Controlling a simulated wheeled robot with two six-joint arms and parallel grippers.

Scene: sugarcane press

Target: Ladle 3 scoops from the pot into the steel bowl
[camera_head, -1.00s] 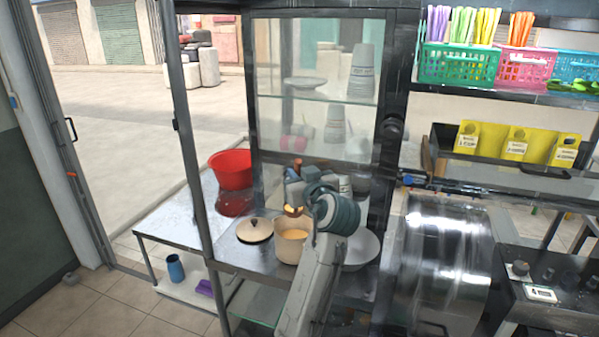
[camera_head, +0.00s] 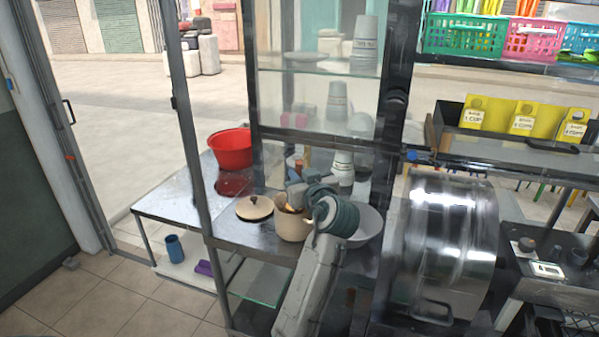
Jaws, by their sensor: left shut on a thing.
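A beige pot (camera_head: 291,229) stands on the metal counter, with its lid (camera_head: 254,207) lying to its left. The steel bowl (camera_head: 366,225) is right of the pot, partly hidden behind my left arm. My left gripper (camera_head: 297,194) is over the pot's mouth, shut on a ladle whose brownish handle end (camera_head: 299,164) rises above it. The ladle's lower part is at the pot's mouth; its cup is hard to make out. The pot's contents are mostly hidden. My right gripper is out of view.
A red basin (camera_head: 231,149) sits at the back left of the counter. A glass-shelved cabinet with stacked cups (camera_head: 364,38) rises behind the pot. A large shiny metal drum (camera_head: 452,235) stands to the right. A metal post is left of the lid.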

